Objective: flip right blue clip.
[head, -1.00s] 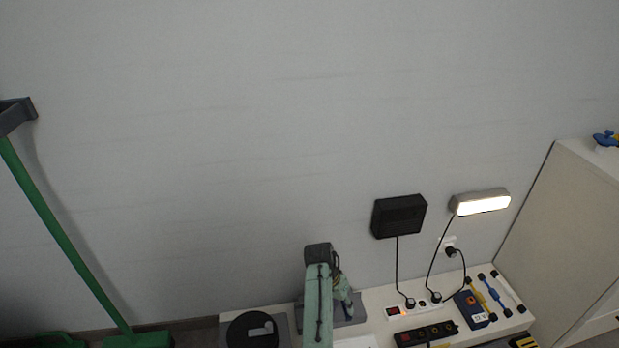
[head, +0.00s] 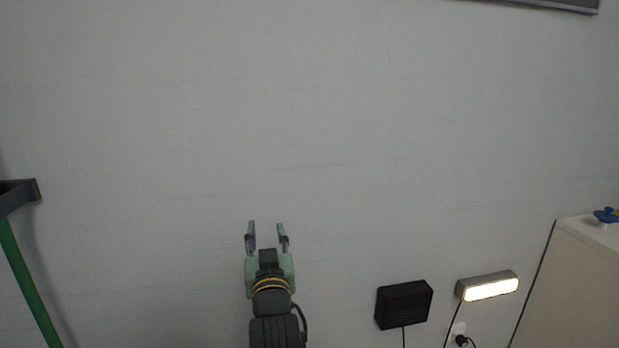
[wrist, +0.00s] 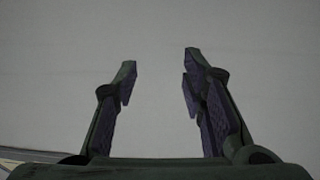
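My gripper (head: 266,226) is raised in front of the bare wall, fingers pointing up in the head view. In the wrist view my gripper (wrist: 159,70) is open, with a clear gap and nothing between its fingers. A small blue piece (head: 605,215) with some yellow beside it sits on the pale cabinet at the right edge of the head view. It is far to the right of my gripper and partly cut off. I cannot tell whether it is a blue clip. No other blue clip is visible now.
A black box (head: 404,305) and a lit lamp (head: 488,287) are on the wall at lower right. The pale cabinet (head: 570,285) stands at the right. A green-handled tool (head: 28,285) stands at far left. The wall (head: 300,120) around my gripper is clear.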

